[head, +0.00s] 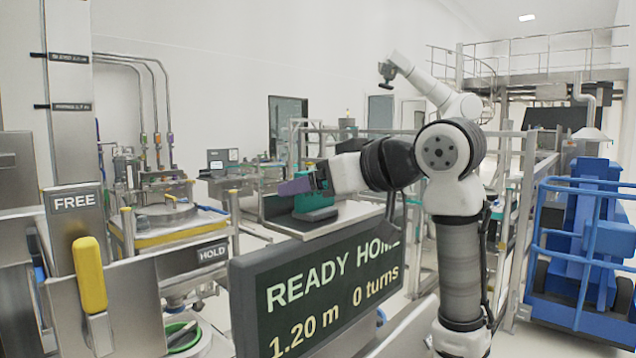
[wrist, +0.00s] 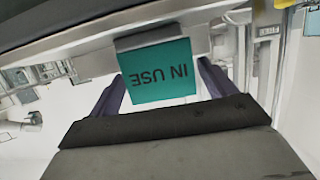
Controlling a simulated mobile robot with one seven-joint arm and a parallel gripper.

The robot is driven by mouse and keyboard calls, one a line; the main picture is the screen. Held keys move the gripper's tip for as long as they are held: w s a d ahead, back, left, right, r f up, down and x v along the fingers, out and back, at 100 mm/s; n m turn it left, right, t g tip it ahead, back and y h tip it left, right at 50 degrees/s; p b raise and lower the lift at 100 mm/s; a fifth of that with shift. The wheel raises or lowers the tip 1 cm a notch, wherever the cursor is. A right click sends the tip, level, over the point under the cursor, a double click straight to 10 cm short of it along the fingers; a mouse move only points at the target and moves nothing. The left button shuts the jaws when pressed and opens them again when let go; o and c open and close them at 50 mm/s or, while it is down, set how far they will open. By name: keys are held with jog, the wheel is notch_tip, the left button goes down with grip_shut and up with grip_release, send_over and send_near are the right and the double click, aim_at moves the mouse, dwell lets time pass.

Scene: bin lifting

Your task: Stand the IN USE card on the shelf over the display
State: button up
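The teal IN USE card (wrist: 158,74) is upside down in the wrist view, its lettering facing the camera. In the head view the card (head: 316,203) is at the shelf (head: 345,216) over the display (head: 322,290), partly hidden by my gripper. The display reads READY HOME, 1.20 m, 0 turns. My gripper (head: 298,187) reaches over the shelf from the right. In the wrist view my gripper's (wrist: 162,80) purple fingers lie one on each side of the card, very close to its edges. I cannot tell whether they press on it.
At the left are a FREE plate (head: 75,203), a yellow handle (head: 89,275) and a HOLD plate (head: 212,253). A blue lift machine (head: 585,250) stands at the right. Steel vessels and railings fill the background.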

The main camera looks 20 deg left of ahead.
jog(key=shift+o, duration=0.4)
jog(key=shift+r, duration=0.1)
jog(key=shift+d+r, duration=0.1)
jog(key=shift+d, duration=0.05)
jog(key=b+v, duration=0.4)
jog(key=v, duration=0.7)
jog(key=shift+s+d+r, duration=0.2)
jog(key=shift+d+r, duration=0.05)
jog(key=shift+d, duration=0.05)
jog(key=shift+d+f, duration=0.1)
